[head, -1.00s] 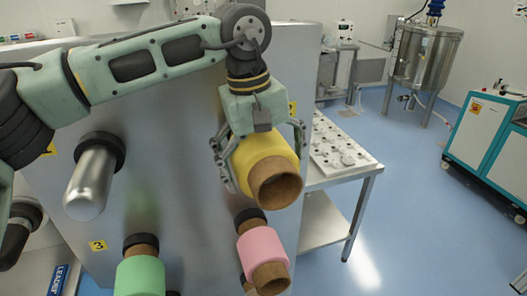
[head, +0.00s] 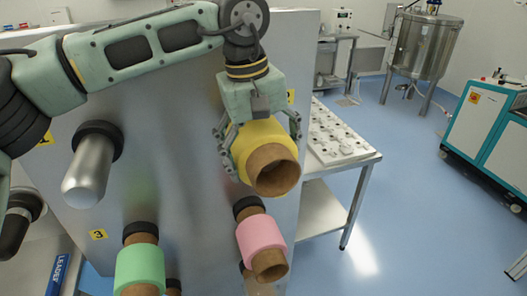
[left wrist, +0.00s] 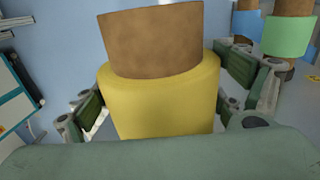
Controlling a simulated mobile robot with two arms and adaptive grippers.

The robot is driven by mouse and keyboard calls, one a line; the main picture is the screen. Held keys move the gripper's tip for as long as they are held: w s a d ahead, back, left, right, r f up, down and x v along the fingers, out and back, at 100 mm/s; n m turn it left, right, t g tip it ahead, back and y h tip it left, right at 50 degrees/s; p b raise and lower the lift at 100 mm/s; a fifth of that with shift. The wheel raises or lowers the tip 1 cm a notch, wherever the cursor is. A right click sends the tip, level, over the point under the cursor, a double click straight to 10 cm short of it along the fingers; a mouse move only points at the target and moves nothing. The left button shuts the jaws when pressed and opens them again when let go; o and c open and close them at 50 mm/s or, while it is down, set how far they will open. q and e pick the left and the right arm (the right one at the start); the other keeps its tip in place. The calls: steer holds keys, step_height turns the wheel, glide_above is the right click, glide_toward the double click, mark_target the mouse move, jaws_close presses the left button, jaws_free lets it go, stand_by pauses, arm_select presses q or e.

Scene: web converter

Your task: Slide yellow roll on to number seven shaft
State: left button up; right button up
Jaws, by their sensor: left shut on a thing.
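The yellow roll (head: 262,138), with a hollow brown core (head: 273,170), is in front of the metal panel (head: 190,170) in the head view. My left gripper (head: 260,140) is shut around it, with fingers on both sides. The roll's open core end faces the camera. The roll and gripper hide what is behind, so I cannot tell whether a shaft is inside the core. The left wrist view shows the yellow roll (left wrist: 165,105) between the fingers (left wrist: 165,110). A yellow label (head: 291,97) beside the gripper is partly covered, its number unreadable.
A bare metal shaft (head: 88,170) with a black collar sticks out at left. A pink roll (head: 261,233) sits below the yellow one, and a green roll (head: 139,268) sits below label 3 (head: 98,234). A table (head: 345,160) stands right of the panel; open blue floor lies beyond.

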mark_target(271, 154)
arm_select(q)
steer(key=c, duration=0.7)
steer(key=shift+r, duration=0.1)
steer(key=shift+c, duration=0.6)
steer(key=shift+r, duration=0.2)
steer(key=shift+s+d+f, duration=0.1)
steer(key=shift+s+d, duration=0.1)
steer(key=shift+s, duration=0.15)
steer(key=shift+s+d+b, duration=0.25)
steer(key=shift+s+b, duration=0.2)
steer(key=shift+s, duration=0.35)
steer(key=shift+s+d+b, duration=0.25)
steer(key=shift+s+b, duration=0.15)
steer(key=shift+s, duration=0.4)
steer(key=shift+s+d, duration=0.1)
steer(key=shift+s, duration=0.3)
